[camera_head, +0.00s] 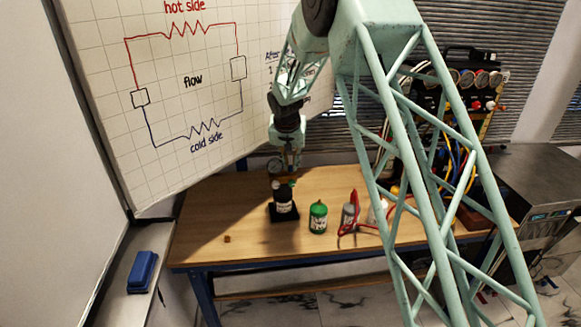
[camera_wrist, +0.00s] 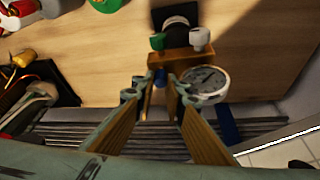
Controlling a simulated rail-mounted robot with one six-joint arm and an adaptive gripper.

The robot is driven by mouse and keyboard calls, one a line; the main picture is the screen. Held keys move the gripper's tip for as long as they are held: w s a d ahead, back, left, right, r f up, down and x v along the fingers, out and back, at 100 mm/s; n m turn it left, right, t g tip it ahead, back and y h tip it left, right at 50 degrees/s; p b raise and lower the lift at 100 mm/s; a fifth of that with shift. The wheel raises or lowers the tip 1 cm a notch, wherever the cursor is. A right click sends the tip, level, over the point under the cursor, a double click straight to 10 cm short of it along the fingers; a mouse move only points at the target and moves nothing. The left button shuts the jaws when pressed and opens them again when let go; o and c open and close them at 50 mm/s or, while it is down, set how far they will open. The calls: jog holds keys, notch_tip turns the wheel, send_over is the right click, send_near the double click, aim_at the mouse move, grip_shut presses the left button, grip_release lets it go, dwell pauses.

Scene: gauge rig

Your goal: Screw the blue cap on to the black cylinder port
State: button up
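The black cylinder (camera_head: 283,201) with a white label stands upright on a black base on the table. My gripper (camera_head: 286,170) is directly above it, pointing down. In the wrist view, a brass-coloured block (camera_wrist: 180,61) carries a green knob, a pale knob and a round dial gauge (camera_wrist: 205,84). A small blue part (camera_wrist: 160,78), seemingly the blue cap, shows between my fingertips, against or close to the block's near side. My fingers are a narrow gap apart; I cannot tell whether they touch it. The port and any threads are hidden.
A green cylinder (camera_head: 318,217), a grey cylinder (camera_head: 348,215) and a red-handled tool (camera_head: 356,226) stand or lie to the right. A small brown piece (camera_head: 227,239) lies at the front left. A whiteboard (camera_head: 190,80) rises close on the left. The table's front left is mostly clear.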

jog(key=shift+w+m+h+b, duration=0.1)
jog(key=shift+m+h+b, duration=0.3)
jog(key=shift+m+b, duration=1.1)
jog(key=shift+d+f+m+h+b, duration=0.1)
jog(key=shift+m+h+b, duration=0.5)
jog(key=shift+b, duration=1.35)
jog(key=shift+m+g, duration=0.3)
jog(key=shift+m, duration=0.1)
jog(key=shift+m+b, duration=0.6)
jog(key=shift+m, duration=0.2)
jog(key=shift+m+g+h, duration=0.5)
jog(key=shift+m, duration=0.6)
jog(key=shift+s, duration=0.2)
jog(key=shift+r, duration=0.25)
